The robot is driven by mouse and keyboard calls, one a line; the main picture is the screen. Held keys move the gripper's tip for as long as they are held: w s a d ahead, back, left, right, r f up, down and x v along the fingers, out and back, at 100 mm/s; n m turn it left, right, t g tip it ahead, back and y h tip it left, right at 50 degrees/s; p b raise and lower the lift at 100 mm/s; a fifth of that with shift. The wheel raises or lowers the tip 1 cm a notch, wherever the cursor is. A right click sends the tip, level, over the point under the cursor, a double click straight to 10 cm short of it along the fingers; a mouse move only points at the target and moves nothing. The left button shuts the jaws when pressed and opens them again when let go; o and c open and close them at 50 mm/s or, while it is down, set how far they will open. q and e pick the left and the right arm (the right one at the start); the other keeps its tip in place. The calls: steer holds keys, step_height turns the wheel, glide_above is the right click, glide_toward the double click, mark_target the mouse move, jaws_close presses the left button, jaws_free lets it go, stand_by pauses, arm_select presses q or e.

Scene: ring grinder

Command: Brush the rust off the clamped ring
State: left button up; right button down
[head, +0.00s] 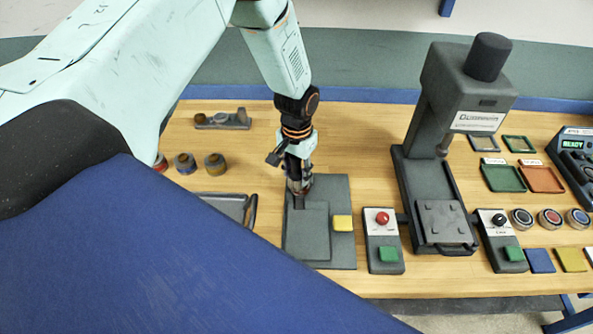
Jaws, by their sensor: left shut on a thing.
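My left gripper (298,192) reaches down from above to the back left part of a grey fixture plate (343,190) on the wooden bench. Its fingers are shut on a small dark thing, mostly hidden by the fingers; I cannot tell its shape. The plate carries a raised grey block (308,232), just in front of the fingertips, and a yellow pad (342,223) on its right. I cannot make out a clamped ring, rust or a brush; they may be hidden by the gripper or too small. My right gripper is not in view.
A grey press (432,140) stands right of the plate, with control boxes (383,240) (503,240) beside it. Several small round pots (214,163), a grey holder (222,121) and a tray (225,207) lie left. Coloured trays (503,177) sit right. Bare wood (350,130) lies behind the plate.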

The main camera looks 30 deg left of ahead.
arm_select(q)
steer(key=shift+w, duration=0.1)
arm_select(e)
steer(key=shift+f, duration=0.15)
